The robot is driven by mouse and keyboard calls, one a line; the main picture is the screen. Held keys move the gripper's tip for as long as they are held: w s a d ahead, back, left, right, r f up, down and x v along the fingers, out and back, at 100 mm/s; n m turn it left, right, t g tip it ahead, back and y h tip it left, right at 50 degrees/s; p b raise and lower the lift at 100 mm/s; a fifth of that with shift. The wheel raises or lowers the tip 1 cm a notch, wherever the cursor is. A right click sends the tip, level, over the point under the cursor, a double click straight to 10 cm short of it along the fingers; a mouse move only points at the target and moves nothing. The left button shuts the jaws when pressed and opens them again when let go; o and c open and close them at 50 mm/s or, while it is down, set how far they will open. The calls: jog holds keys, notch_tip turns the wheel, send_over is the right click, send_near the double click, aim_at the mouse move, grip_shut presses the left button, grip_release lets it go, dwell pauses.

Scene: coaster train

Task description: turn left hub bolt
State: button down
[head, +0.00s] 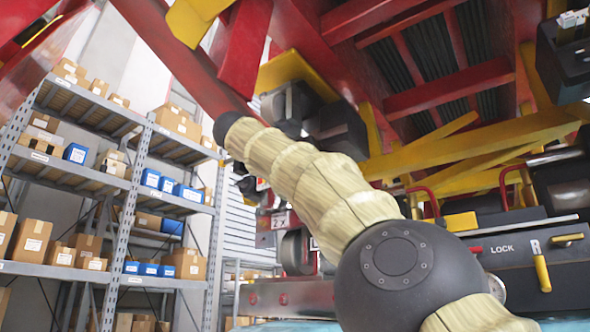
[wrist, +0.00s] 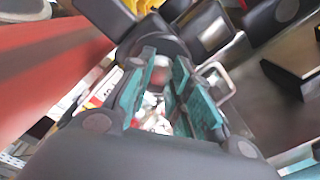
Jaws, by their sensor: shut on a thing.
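My gripper (wrist: 158,82) shows in the wrist view with its two teal-padded fingers pointing up and away from the camera. Its fingertips are closed around a small rounded grey and reddish piece (wrist: 160,73), which sits where the hub bolt would be. The piece is blurred and partly covered by the fingers, so its head and turn angle cannot be told. A dark wheel assembly (wrist: 155,45) lies just beyond the fingertips. In the head view my sleeved arm reaches up and left to the train's wheels (head: 290,105), and the gripper cannot be made out clearly.
The train's red and yellow frame (head: 440,90) hangs overhead. A red beam (wrist: 50,55) runs close along the left of the wrist view. A dark panel marked LOCK (head: 515,265) with a yellow handle stands at right. Shelves (head: 170,155) with boxes stand at left.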

jog(key=shift+a+f, duration=0.1)
jog(key=shift+f, duration=0.1)
jog(key=c, duration=1.3)
grip_release()
jog(key=shift+r, duration=0.15)
jog(key=shift+s, duration=0.1)
jog(key=v, duration=1.1)
jog(key=shift+s+a, duration=0.25)
jog(key=shift+s, duration=0.05)
